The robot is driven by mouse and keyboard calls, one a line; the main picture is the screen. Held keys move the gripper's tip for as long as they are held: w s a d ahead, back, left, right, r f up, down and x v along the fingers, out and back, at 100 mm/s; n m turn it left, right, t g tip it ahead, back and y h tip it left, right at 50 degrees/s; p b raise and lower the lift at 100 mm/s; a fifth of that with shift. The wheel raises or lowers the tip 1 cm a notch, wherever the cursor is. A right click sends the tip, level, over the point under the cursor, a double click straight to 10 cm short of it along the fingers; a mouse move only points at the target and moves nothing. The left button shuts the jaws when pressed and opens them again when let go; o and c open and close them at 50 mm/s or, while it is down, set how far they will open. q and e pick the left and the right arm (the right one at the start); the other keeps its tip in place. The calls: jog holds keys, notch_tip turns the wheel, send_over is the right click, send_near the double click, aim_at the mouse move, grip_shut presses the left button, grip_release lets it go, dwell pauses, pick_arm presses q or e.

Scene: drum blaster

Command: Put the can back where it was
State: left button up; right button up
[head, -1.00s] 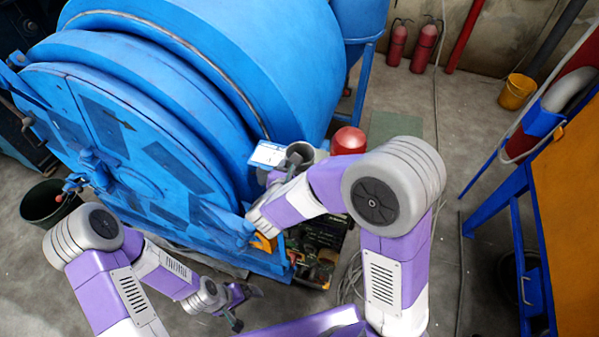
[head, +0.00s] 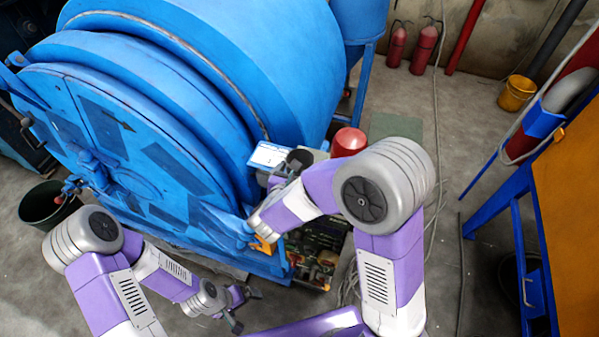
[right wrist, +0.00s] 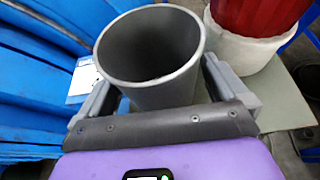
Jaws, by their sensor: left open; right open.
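The can, a grey open-topped cylinder, shows in the right wrist view (right wrist: 152,52) and small in the head view (head: 301,157). It looks empty and roughly upright. My right gripper (right wrist: 160,92) is open, with one finger on each side of the can; it also shows in the head view (head: 285,168). I cannot tell whether the fingers touch the can. The can's lower part and what it stands on are hidden by the gripper. My left gripper (head: 246,308) is open and empty, low over the floor at the bottom of the head view.
A red-topped object with a white base (right wrist: 252,45) stands close to the right of the can. The big blue drum (head: 200,90) is close on the left. A cluttered crate (head: 318,262) lies below my right forearm. An orange-topped blue table (head: 570,180) is at right.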

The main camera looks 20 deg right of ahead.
jog(key=v, duration=1.1)
jog(key=s+f+m+g+y, duration=0.3)
jog(key=s+f+m+g, duration=0.45)
jog(key=f, duration=0.45)
jog(key=s+f+m+g+y, duration=0.4)
jog(key=s+f+m+g, duration=0.3)
jog(key=f, duration=0.5)
notch_tip(320, 180, down, 9)
jog(key=w+d+m+t+y, duration=0.1)
jog(key=m+t+y, duration=0.3)
jog(key=m, duration=1.3)
jog(key=shift+w+d+y+p, duration=0.3)
jog(key=shift+w+d, duration=0.1)
jog(key=shift+w, duration=0.1)
jog(key=shift+m, duration=0.25)
